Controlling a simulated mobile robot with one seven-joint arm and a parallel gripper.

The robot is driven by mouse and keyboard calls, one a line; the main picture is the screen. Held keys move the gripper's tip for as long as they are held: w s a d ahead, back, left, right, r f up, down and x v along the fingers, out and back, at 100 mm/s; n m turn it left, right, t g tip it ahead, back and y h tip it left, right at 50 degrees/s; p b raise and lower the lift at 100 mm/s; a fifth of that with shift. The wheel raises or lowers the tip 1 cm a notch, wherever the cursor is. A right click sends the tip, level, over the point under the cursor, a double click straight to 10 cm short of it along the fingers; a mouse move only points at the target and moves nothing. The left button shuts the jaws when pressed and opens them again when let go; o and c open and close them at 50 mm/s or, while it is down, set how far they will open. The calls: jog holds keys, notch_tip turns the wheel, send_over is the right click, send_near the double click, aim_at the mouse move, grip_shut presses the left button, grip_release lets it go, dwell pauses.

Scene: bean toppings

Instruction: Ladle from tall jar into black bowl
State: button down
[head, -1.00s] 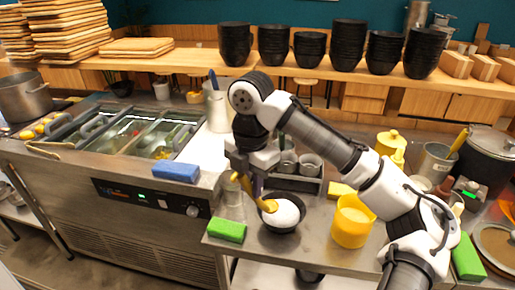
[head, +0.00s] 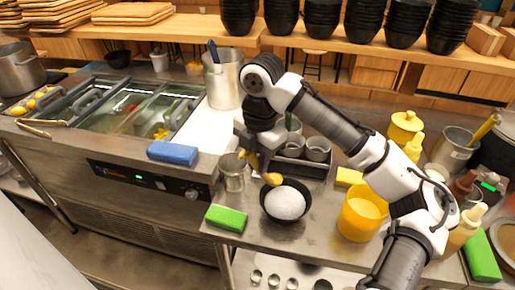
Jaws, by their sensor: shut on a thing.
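The black bowl (head: 266,204), filled with a white mound (head: 286,203), sits on the metal counter. My gripper (head: 257,164) is above and behind its left side, shut on a yellow ladle (head: 272,179). The ladle's head is at the bowl's back-left rim; I cannot tell whether it touches or what it carries. A small metal jar (head: 232,174) stands just left of the bowl. A taller metal container (head: 224,85) with a blue handle sticking out stands farther back; my arm partly covers the area beside it.
A green sponge (head: 226,218) lies in front left of the bowl, and a yellow tub (head: 361,214) stands to its right. A metal holder with small cups (head: 318,150) is behind it. A blue sponge (head: 172,152) lies on the left unit.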

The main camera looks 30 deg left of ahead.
jog(key=s+d+f+t+y+b, duration=0.1)
jog(key=d+f+y+b, duration=0.2)
jog(key=d+y+b, duration=0.4)
jog(key=s+d+f+t+y+b, duration=0.1)
jog(key=f+t+y+b, duration=0.1)
jog(key=b, duration=0.8)
jog(key=s+d+f+m+t+y+b, duration=0.1)
jog(key=f+y+b, duration=0.3)
jog(key=b, duration=0.6)
jog(key=s+d+f+m+t+y+b, duration=0.1)
jog(key=d+f+t+y+b, duration=0.1)
jog(key=b, duration=0.8)
jog(key=shift+s+d+f+t+y, duration=0.2)
jog(key=shift+f+t+y, duration=0.15)
jog(key=shift+f+y, duration=0.3)
jog(key=shift+s+d+f+t+y, duration=0.15)
jog(key=shift+f+t+y, duration=0.25)
jog(key=shift+f, duration=0.45)
jog(key=shift+r, duration=0.1)
